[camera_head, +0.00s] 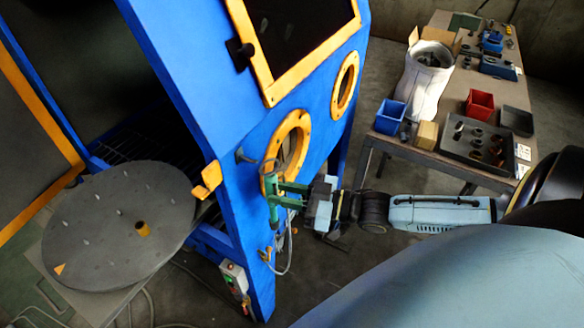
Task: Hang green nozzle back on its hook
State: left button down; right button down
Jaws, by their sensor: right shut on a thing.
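The green nozzle (272,205) is upright in front of the blue cabinet's front panel, just below the lower round port. My right gripper (279,194) reaches in from the right and is shut on the nozzle. A thin loop shows at the nozzle's top, and a pale hose (288,255) hangs below it. A dark hook-like peg (245,156) sticks out of the blue panel, up and left of the nozzle. I cannot tell whether the loop touches the peg. My left gripper is not in view.
The blue cabinet (205,85) has yellow-rimmed round ports (345,84) and an open door at left. A round grey turntable (100,225) stands out at left. A small yellow fitting (265,255) and a switch box (234,277) sit low on the panel. A cluttered workbench (390,146) stands at right.

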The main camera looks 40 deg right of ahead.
aim_at(266, 190)
jog(key=shift+w+a+f+b, duration=0.1)
jog(key=shift+w+a+b, duration=0.25)
jog(key=shift+w+b, duration=0.35)
jog(key=shift+w+a+f+b, duration=0.1)
jog(key=shift+w+a+b, duration=0.1)
jog(key=shift+w+b, duration=0.25)
jog(key=shift+w+a+f+b, duration=0.15)
jog(key=shift+w+b, duration=0.15)
jog(key=shift+w, duration=0.2)
jog(key=shift+w+a+f, duration=0.15)
jog(key=shift+w+f, duration=0.1)
jog(key=shift+w, duration=0.2)
jog(key=shift+f, duration=0.1)
jog(key=c, duration=1.1)
grip_release()
